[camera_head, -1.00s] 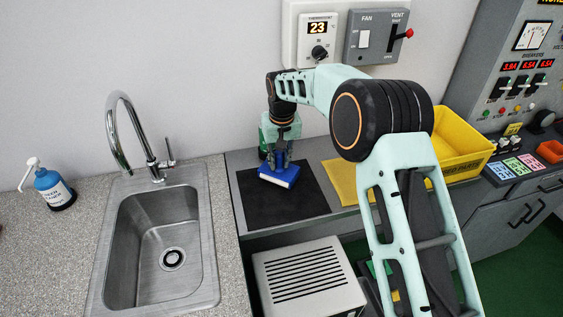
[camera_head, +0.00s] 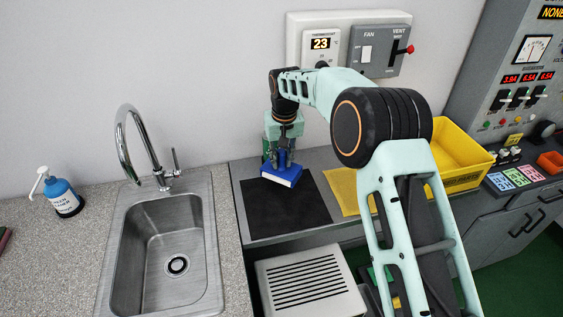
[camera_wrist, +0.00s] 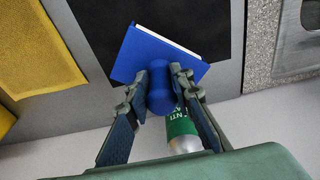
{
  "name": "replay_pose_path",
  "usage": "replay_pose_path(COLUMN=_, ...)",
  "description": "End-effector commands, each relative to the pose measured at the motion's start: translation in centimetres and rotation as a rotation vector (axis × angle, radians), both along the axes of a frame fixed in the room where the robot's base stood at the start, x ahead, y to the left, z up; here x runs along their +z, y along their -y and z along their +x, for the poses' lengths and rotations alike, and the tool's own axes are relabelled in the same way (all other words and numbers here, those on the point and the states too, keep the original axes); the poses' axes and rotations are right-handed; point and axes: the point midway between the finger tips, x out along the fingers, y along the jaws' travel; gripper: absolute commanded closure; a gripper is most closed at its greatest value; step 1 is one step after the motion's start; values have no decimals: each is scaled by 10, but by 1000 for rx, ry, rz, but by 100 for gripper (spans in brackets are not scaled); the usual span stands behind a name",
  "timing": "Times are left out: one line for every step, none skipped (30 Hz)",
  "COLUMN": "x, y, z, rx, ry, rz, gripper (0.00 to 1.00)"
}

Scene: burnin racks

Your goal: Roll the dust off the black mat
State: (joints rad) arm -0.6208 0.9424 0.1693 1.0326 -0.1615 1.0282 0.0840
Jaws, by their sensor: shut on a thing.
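The black mat (camera_head: 285,212) lies flat on the grey bench right of the sink; it also shows in the wrist view (camera_wrist: 215,22). I cannot make out dust on it. A blue tool (camera_head: 281,177) with a flat blue body and a white edge is at the mat's back edge. In the wrist view its body (camera_wrist: 143,54) overlaps the mat, and its rounded blue handle (camera_wrist: 160,90) is between my fingers. My gripper (camera_wrist: 158,84) is shut on that handle, above the mat's back edge. Whether the tool touches the mat is unclear.
A green bottle (camera_wrist: 181,124) stands close behind the tool, partly hidden by my gripper. A yellow mat (camera_head: 346,190) and yellow bin (camera_head: 455,165) are to the right. The sink (camera_head: 165,250) is left. The wall switch panel (camera_head: 380,48) is behind my arm.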

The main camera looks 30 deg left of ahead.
Motion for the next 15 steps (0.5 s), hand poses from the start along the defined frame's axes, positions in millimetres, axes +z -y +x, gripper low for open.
replay_pose_path(x=10, y=0, z=0, rx=0, ry=2, rz=1, gripper=100)
replay_pose_path(x=13, y=0, z=0, rx=0, ry=2, rz=1, gripper=100)
replay_pose_path(x=16, y=0, z=0, rx=0, ry=2, rz=1, gripper=100)
replay_pose_path(x=18, y=0, z=0, rx=0, ry=2, rz=1, gripper=100)
replay_pose_path(x=20, y=0, z=0, rx=0, ry=2, rz=1, gripper=100)
replay_pose_path(x=21, y=0, z=0, rx=0, ry=1, rz=1, gripper=100)
replay_pose_path(x=21, y=0, z=0, rx=0, ry=1, rz=1, gripper=100)
replay_pose_path(x=21, y=0, z=0, rx=0, ry=1, rz=1, gripper=100)
replay_pose_path(x=21, y=0, z=0, rx=0, ry=1, rz=1, gripper=100)
replay_pose_path(x=20, y=0, z=0, rx=0, ry=1, rz=1, gripper=100)
replay_pose_path(x=20, y=0, z=0, rx=0, ry=1, rz=1, gripper=100)
replay_pose_path(x=20, y=0, z=0, rx=0, ry=1, rz=1, gripper=100)
replay_pose_path(x=20, y=0, z=0, rx=0, ry=1, rz=1, gripper=100)
replay_pose_path(x=20, y=0, z=0, rx=0, ry=1, rz=1, gripper=100)
replay_pose_path(x=21, y=0, z=0, rx=0, ry=1, rz=1, gripper=100)
